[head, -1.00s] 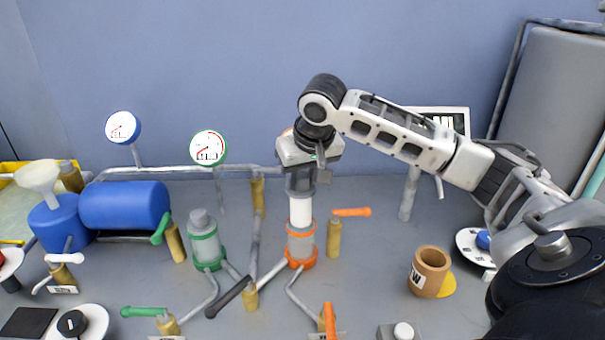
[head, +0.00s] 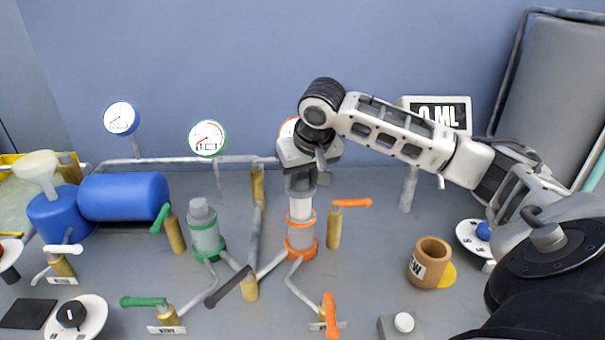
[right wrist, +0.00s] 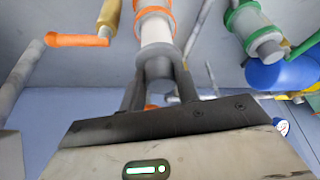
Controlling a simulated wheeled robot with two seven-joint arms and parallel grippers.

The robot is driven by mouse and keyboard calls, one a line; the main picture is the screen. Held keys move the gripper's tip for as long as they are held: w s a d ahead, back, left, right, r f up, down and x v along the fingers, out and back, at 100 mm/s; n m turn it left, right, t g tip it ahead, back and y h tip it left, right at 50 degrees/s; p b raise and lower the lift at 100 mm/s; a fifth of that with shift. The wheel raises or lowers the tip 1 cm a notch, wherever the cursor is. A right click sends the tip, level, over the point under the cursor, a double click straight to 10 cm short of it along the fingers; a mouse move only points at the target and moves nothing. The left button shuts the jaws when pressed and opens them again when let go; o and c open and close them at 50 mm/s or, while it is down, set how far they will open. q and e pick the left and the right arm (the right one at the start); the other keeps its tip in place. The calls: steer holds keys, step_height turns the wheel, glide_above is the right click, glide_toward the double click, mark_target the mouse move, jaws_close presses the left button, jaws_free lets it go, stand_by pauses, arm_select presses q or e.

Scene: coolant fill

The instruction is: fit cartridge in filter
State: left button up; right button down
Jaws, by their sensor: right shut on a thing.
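The cartridge (head: 300,206) is a white cylinder with a grey cap, upright. My right gripper (head: 301,182) is shut on its grey cap from above. The filter (head: 301,240) is a clear housing with orange rings, standing directly below. The cartridge's lower part is at the filter's upper orange ring and seems partly inside; how deep is hard to tell. In the right wrist view the cartridge (right wrist: 157,30) runs from between the fingers (right wrist: 158,72) into the orange-ringed filter (right wrist: 154,5). My left gripper is not in view.
A brass valve with an orange handle (head: 350,203) stands close right of the filter. A green-ringed filter (head: 206,232) stands to the left, with pipes between. A brown cup (head: 430,262) stands at right. A gauge (head: 291,128) is partly hidden behind my gripper.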

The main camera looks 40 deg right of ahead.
mark_target(304, 195)
steer(key=shift+f+b, duration=0.9)
steer(key=shift+f, duration=2.25)
steer(key=c, duration=0.9)
jaws_free()
steer(key=shift+c, duration=0.2)
steer(key=v, duration=1.6)
steer(key=shift+p, duration=0.4)
steer(key=shift+w, duration=0.1)
